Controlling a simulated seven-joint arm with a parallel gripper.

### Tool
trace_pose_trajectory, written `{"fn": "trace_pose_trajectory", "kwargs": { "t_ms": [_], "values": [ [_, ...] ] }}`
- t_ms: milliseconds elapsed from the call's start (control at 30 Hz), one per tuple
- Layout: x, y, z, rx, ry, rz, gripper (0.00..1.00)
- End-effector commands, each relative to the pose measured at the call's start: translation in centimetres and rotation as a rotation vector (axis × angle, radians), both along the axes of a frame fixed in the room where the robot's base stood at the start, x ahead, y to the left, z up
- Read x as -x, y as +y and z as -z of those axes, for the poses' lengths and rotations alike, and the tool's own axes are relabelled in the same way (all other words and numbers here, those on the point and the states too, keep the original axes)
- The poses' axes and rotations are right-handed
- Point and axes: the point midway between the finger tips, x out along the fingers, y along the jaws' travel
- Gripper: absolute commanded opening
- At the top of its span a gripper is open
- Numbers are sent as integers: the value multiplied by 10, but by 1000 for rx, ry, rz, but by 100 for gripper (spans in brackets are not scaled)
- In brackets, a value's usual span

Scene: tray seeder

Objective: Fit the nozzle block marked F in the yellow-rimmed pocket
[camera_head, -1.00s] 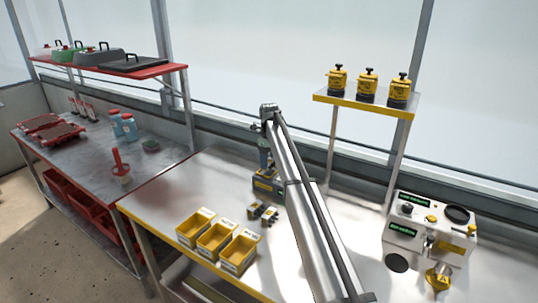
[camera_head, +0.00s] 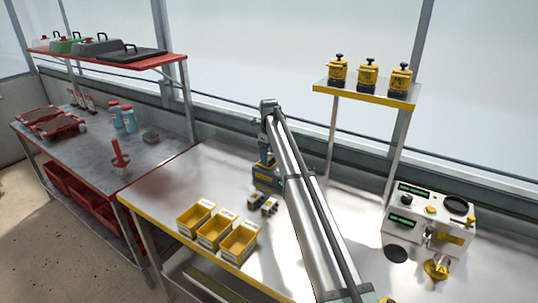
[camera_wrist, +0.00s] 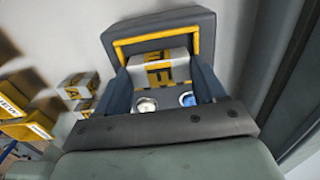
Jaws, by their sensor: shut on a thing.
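The nozzle block marked F (camera_wrist: 160,70) is between my gripper's (camera_wrist: 165,80) two fingers in the wrist view, and the fingers are shut on it. The grey housing with the yellow-rimmed pocket (camera_wrist: 160,27) is directly beyond the block. The block's far end overlaps the pocket's opening in this view; how deep it sits inside I cannot tell. In the head view my gripper (camera_head: 265,160) points down at the grey housing (camera_head: 267,177), and the arm partly hides it. The block itself is hidden there.
Two other nozzle blocks (camera_head: 262,203) stand on the bench near the housing; they also show in the wrist view (camera_wrist: 80,87). Yellow bins (camera_head: 217,231) line the bench's front edge. A white machine (camera_head: 430,221) stands at right. A shelf with yellow units (camera_head: 366,95) is behind.

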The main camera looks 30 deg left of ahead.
Motion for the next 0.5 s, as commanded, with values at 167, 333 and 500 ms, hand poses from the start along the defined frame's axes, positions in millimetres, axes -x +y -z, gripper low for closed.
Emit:
{"fn": "trace_pose_trajectory", "kwargs": {
  "t_ms": [167,333,500],
  "values": [
    [0,0,2,0,0,0,35],
    [0,0,4,0,0,0,35],
    [0,0,4,0,0,0,78]
  ]
}}
